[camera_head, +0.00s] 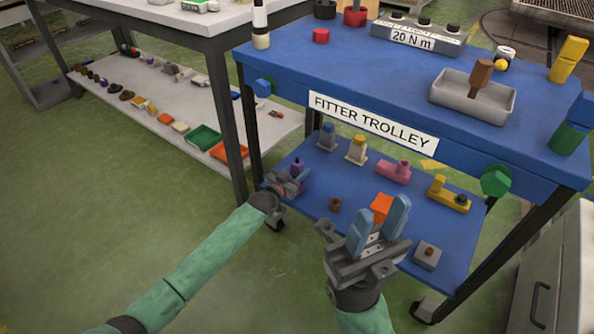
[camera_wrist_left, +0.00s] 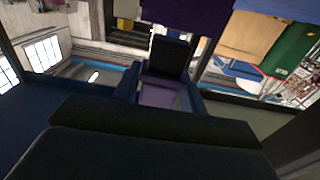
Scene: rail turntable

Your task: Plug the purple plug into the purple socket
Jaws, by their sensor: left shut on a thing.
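A purple piece (camera_head: 298,169) shows at the left end of the trolley's lower shelf, at the fingers of my left gripper (camera_head: 291,182). My left gripper is shut on it, and I take it as the purple plug. In the left wrist view, purple (camera_wrist_left: 158,97) shows beside a dark finger, and more dark purple (camera_wrist_left: 178,20) lies beyond. I cannot tell plug from purple socket there, or whether they touch. My right gripper (camera_head: 378,222) is open and empty, its blue fingers apart in front of the lower shelf and an orange block (camera_head: 381,205).
The blue trolley's lower shelf (camera_head: 310,190) also holds a pink piece (camera_head: 393,171), a yellow piece (camera_head: 447,194), a cream piece (camera_head: 356,150) and a grey block (camera_head: 428,256). The trolley's top (camera_head: 340,60) overhangs it. A bench (camera_head: 225,20) stands left; green floor is clear in front.

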